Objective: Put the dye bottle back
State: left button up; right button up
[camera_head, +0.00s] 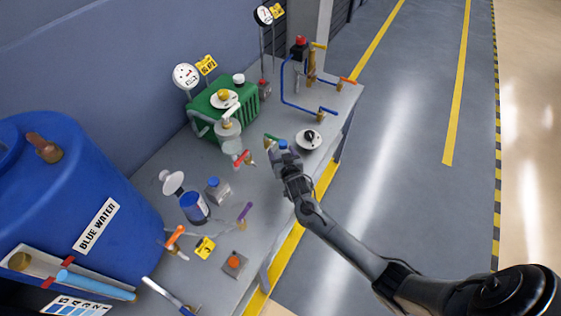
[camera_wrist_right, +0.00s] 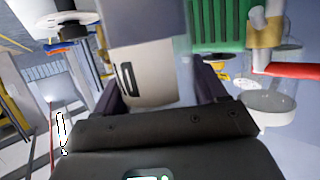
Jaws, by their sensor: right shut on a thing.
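My right gripper (camera_head: 284,160) is over the right part of the grey bench, near its front edge. It is shut on a small bottle, whose blue top (camera_head: 283,144) shows just beyond the fingers. In the right wrist view the held bottle (camera_wrist_right: 145,70) is a grey and off-white body with a dark mark, between the two dark fingers. It is probably the dye bottle, but no readable label shows. Its underside is hidden. My left gripper is not in view.
A white round dish with a black knob (camera_head: 308,139) stands close right of the gripper. A red-handled valve (camera_head: 243,158) and a green ribbed unit (camera_head: 205,115) are to the left. A grey blue-capped container (camera_head: 217,190), blue can (camera_head: 194,207) and blue tank (camera_head: 60,190) stand further left.

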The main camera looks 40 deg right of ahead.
jog(key=f, duration=0.4)
jog(key=shift+w+a, duration=0.1)
jog(key=shift+w, duration=0.15)
jog(key=shift+f, duration=0.1)
jog(key=shift+f, duration=0.15)
jog(key=o, duration=1.4)
